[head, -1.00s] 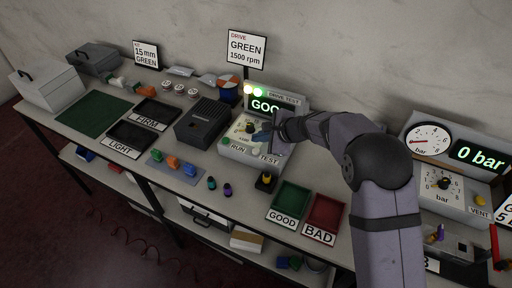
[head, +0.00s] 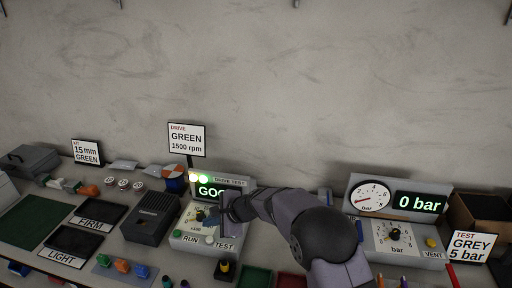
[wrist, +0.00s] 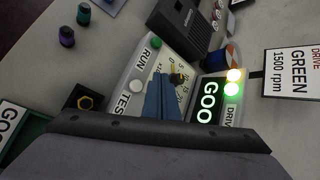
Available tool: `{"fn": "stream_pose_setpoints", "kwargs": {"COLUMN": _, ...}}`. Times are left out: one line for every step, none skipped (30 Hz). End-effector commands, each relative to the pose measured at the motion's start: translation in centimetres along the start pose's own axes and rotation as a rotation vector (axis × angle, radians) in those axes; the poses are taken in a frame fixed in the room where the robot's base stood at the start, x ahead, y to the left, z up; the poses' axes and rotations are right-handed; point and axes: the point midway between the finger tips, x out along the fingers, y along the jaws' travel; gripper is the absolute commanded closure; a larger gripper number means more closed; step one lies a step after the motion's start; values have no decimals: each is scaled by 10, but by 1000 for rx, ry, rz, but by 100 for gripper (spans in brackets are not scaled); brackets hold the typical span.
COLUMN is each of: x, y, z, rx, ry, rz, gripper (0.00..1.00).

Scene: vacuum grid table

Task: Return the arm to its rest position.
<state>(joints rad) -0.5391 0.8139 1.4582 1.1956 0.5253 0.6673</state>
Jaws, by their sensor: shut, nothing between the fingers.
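My gripper (wrist: 168,98) is shut and empty, its blue fingers close above the drive test box in the wrist view. The drive test box (head: 188,238) has a green RUN button (wrist: 156,42), a pale TEST button (wrist: 137,87) and a black dial with a yellow mark (wrist: 178,77). Its display (wrist: 207,103) is lit, with GOO readable and the rest hidden. Two lamps above it glow, one yellow and one green. In the head view my arm comes in from the lower right, and its end covers the box's right part. The fingertips are hard to make out there.
A pressure box (head: 412,240) stands to the right, its display at 0 bar. The DRIVE GREEN 1500 rpm sign (head: 187,139) stands behind the test box. A dark ribbed box (head: 151,217) is left of it. A black holder (head: 225,268) stands in front. Free space lies above.

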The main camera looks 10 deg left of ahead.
Motion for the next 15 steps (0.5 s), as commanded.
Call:
{"fn": "stream_pose_setpoints", "kwargs": {"x": -4, "y": 0, "z": -3, "rx": -10, "ry": 6, "rz": 2, "gripper": 100}}
{"fn": "stream_pose_setpoints", "kwargs": {"x": -8, "y": 1, "z": -5, "rx": -20, "ry": 10, "rz": 5, "gripper": 100}}
{"fn": "stream_pose_setpoints", "kwargs": {"x": -14, "y": 3, "z": -9, "rx": -40, "ry": 19, "rz": 12, "gripper": 100}}
{"fn": "stream_pose_setpoints", "kwargs": {"x": -20, "y": 5, "z": -12, "rx": -57, "ry": 26, "rz": 19, "gripper": 100}}
{"fn": "stream_pose_setpoints", "kwargs": {"x": -27, "y": 7, "z": -17, "rx": -79, "ry": 36, "rz": 28, "gripper": 100}}
{"fn": "stream_pose_setpoints", "kwargs": {"x": -39, "y": 12, "z": -24, "rx": -115, "ry": 50, "rz": 42, "gripper": 100}}
{"fn": "stream_pose_setpoints", "kwargs": {"x": -48, "y": 16, "z": -30, "rx": -145, "ry": 62, "rz": 56, "gripper": 100}}
{"fn": "stream_pose_setpoints", "kwargs": {"x": -60, "y": 22, "z": -37, "rx": -178, "ry": 77, "rz": 71, "gripper": 100}}
{"fn": "stream_pose_setpoints", "kwargs": {"x": -76, "y": 30, "z": -46, "rx": -228, "ry": 96, "rz": 95, "gripper": 100}}
{"fn": "stream_pose_setpoints", "kwargs": {"x": -89, "y": 38, "z": -54, "rx": -267, "ry": 111, "rz": 117, "gripper": 100}}
{"fn": "stream_pose_setpoints", "kwargs": {"x": -103, "y": 47, "z": -62, "rx": -309, "ry": 126, "rz": 142, "gripper": 100}}
{"fn": "stream_pose_setpoints", "kwargs": {"x": -122, "y": 60, "z": -73, "rx": -367, "ry": 146, "rz": 177, "gripper": 100}}
{"fn": "stream_pose_setpoints", "kwargs": {"x": -137, "y": 71, "z": -80, "rx": -411, "ry": 161, "rz": 205, "gripper": 100}}
{"fn": "stream_pose_setpoints", "kwargs": {"x": -153, "y": 83, "z": -88, "rx": -456, "ry": 174, "rz": 235, "gripper": 100}}
{"fn": "stream_pose_setpoints", "kwargs": {"x": -173, "y": 100, "z": -98, "rx": -513, "ry": 189, "rz": 278, "gripper": 100}}
